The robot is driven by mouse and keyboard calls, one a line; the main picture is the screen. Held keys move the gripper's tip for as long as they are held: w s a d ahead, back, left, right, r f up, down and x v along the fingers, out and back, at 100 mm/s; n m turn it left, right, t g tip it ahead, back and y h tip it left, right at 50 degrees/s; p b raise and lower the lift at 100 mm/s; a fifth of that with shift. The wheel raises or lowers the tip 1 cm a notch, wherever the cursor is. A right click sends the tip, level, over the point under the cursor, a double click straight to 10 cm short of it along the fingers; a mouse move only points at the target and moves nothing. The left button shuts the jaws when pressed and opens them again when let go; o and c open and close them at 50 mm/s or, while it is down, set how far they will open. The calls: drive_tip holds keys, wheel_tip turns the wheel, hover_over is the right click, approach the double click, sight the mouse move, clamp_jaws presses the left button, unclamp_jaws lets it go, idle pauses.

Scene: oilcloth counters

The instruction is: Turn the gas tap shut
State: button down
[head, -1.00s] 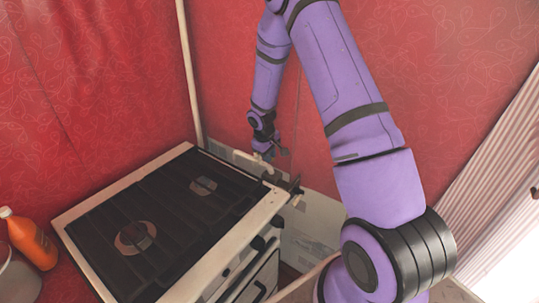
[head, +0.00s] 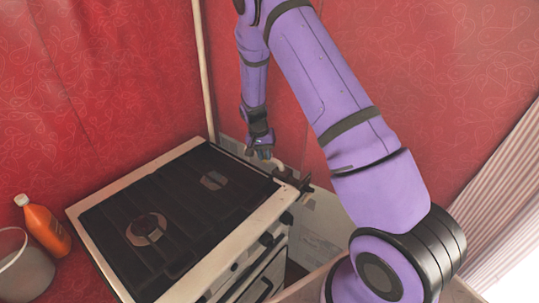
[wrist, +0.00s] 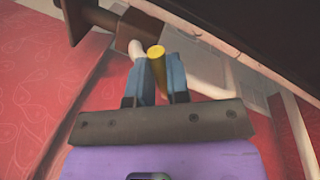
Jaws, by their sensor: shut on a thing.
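The gas tap shows in the wrist view as a yellow handle (wrist: 156,62) with a round end, beside a cream pipe (wrist: 203,85). My gripper (wrist: 160,82) has its two blue fingers on either side of the handle and is shut on it. In the head view my gripper (head: 262,153) is low behind the far right edge of the stove (head: 118,190), near the wall. The tap itself is too small and too covered to make out there.
A brown fitting (head: 305,184) juts out at the stove's right corner; brown blocks (wrist: 95,18) also show close to the fingers in the wrist view. An orange bottle (head: 46,230) and a pale pot (head: 25,270) stand left of the stove. Red walls close in behind.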

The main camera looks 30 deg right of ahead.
drive_tip(key=shift+w+a+m+g+y, duration=0.15)
drive_tip(key=shift+w+a+m, duration=0.3)
drive_tip(key=shift+m, duration=0.65)
drive_tip(key=shift+w+a+m+g+y, duration=0.1)
drive_tip(key=shift+w+a+m+y, duration=0.1)
drive_tip(key=shift+w+m, duration=0.65)
drive_tip(key=shift+w+a+m+g+y, duration=0.15)
drive_tip(key=shift+w+a+m, duration=0.15)
drive_tip(key=shift+m, duration=1.05)
drive_tip(key=shift+a, duration=0.1)
drive_tip(key=c, duration=1.1)
unclamp_jaws()
drive_tip(key=shift+r, duration=0.15)
drive_tip(key=v, duration=1)
drive_tip(key=shift+r, duration=0.3)
